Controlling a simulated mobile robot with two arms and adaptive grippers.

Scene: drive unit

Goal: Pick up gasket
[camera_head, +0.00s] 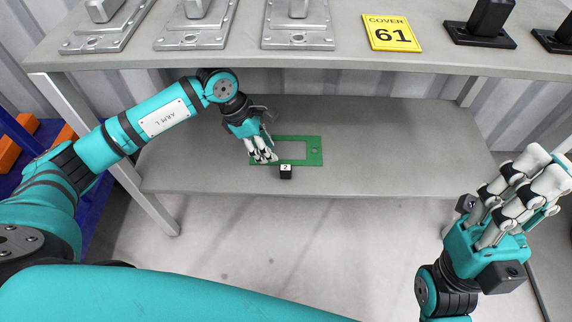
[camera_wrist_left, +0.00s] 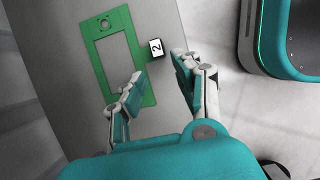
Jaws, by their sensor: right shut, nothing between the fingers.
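The gasket is a flat green rectangular frame (camera_head: 314,152) lying on the lower grey shelf, with a small hole at its right end. My left gripper (camera_head: 263,157) is at the gasket's left end. In the left wrist view the gasket (camera_wrist_left: 97,75) lies beyond my left gripper (camera_wrist_left: 158,68), whose fingers are apart with nothing held between them. One finger overlaps the gasket's long side in that view; the other is beside it. Whether either touches the gasket is unclear. My right gripper (camera_head: 535,168) is shut and empty at the right, away from the shelf.
The upper shelf (camera_head: 350,58) holds metal parts (camera_head: 298,27), black parts (camera_head: 482,25) and a yellow "COVER 61" sign (camera_head: 391,33). The lower shelf (camera_head: 410,150) is clear to the right.

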